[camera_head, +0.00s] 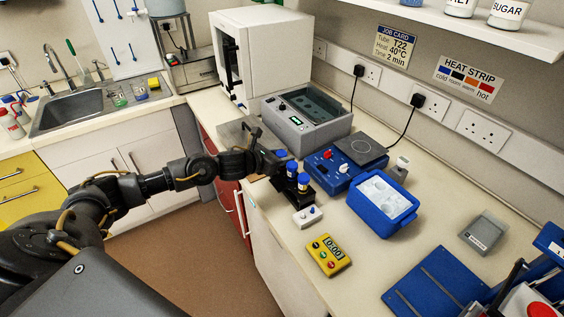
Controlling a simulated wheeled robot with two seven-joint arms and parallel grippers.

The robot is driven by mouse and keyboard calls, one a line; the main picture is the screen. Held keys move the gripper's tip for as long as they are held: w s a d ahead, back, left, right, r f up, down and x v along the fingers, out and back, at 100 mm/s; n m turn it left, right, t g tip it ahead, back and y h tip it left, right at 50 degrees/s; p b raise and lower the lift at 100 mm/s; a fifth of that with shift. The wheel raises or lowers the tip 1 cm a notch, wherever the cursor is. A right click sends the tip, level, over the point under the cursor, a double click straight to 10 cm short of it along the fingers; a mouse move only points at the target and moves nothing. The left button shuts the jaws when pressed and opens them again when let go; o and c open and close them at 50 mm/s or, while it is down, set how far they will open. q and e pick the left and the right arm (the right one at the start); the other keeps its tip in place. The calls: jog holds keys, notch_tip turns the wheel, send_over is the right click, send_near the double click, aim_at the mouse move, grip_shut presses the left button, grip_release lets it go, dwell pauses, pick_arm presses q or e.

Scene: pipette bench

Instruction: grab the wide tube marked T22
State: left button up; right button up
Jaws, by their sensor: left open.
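A job card (395,46) on the wall names tube T22. My right gripper is not in view.
Behind the tubes are a grey bath (307,137) and a blue unit (328,181) with a hotplate (360,149). A blue ice tray (373,219) is to the right. A small white switch box (307,217) and a yellow timer (328,255) are in front.

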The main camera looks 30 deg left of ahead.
pick_arm(q)
jog(key=shift+c, duration=0.9)
jog(key=c, duration=0.6)
jog(key=shift+o, duration=0.2)
notch_tip(320, 180, up, 10)
jog(key=shift+b, duration=0.95)
